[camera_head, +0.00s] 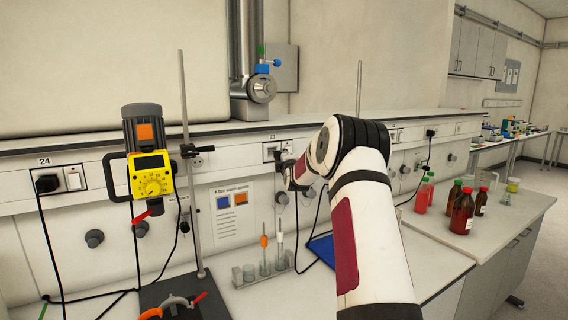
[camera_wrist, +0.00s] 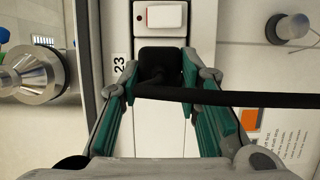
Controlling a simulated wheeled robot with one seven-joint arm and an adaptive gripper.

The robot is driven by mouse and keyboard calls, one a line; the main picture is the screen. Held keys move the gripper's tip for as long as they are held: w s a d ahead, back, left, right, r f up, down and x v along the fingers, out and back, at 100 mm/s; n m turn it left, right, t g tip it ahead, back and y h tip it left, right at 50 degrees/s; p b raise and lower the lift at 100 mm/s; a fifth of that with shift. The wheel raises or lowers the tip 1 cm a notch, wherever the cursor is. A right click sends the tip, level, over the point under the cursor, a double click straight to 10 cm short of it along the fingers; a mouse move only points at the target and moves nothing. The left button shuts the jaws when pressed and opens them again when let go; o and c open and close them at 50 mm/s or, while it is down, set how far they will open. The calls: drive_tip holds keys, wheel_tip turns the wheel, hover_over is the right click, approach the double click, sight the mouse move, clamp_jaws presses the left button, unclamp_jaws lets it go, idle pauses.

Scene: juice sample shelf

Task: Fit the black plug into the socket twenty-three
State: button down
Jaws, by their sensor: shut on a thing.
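The black plug (camera_wrist: 158,55) is between the green-padded fingers of my gripper (camera_wrist: 160,76), which is shut on it. In the wrist view the plug covers the socket face beside the white switch (camera_wrist: 160,16), and the label 23 (camera_wrist: 119,64) is just left of it. The plug hides the socket holes, so I cannot tell how deep it sits. Its black cable (camera_wrist: 240,98) runs off to the right across the fingers. In the head view the socket twenty-three panel (camera_head: 271,150) shows left of my arm, which hides most of the gripper.
Bottles (camera_head: 461,212) stand at right. A grey knob (camera_wrist: 288,27) protrudes from the wall panel.

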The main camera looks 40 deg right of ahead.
sight(277, 155)
drive_tip(key=shift+w+d+b, duration=0.2)
drive_tip(key=shift+w+b, duration=0.2)
drive_tip(key=shift+w, duration=0.3)
drive_tip(key=shift+s, duration=0.15)
idle(0.3)
drive_tip(key=shift+w+d+b, duration=0.2)
drive_tip(key=shift+w+b, duration=0.8)
drive_tip(key=shift+b, duration=0.4)
drive_tip(key=shift+w+d+b, duration=0.2)
drive_tip(key=shift+w+b, duration=0.8)
drive_tip(key=shift+b, duration=0.35)
idle(2.0)
drive_tip(key=shift+r, duration=0.1)
drive_tip(key=c, duration=1.1)
unclamp_jaws()
drive_tip(key=v, duration=1.2)
